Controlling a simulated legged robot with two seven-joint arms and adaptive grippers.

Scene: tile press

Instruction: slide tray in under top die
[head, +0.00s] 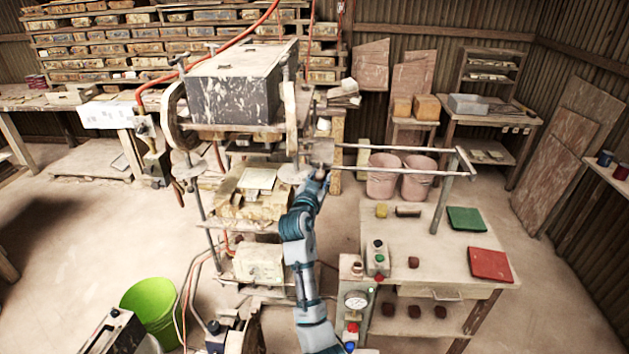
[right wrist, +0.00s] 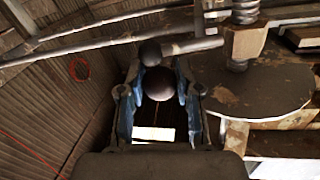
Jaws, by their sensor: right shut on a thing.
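My right gripper (head: 318,174) is at the right side of the press, by the left end of the rails. In the right wrist view its fingers (right wrist: 159,96) are shut on a dark round knob (right wrist: 159,83). A grey metal piece (head: 319,150) sits just above the gripper; I cannot tell whether it is part of the tray. The top die block (head: 235,95), a dark box with pale splashes, hangs in the press. Below it a pale, crusted bed (head: 240,207) carries light flat pieces (head: 258,179). The tray's outline is largely hidden. My left gripper does not show.
Two rails (head: 400,149) run right from the press above a work table (head: 425,225). The table holds a green pad (head: 466,219), a red pad (head: 490,264) and a button box (head: 377,258). Pink buckets (head: 383,177) stand behind; a green bucket (head: 152,310) stands at the lower left.

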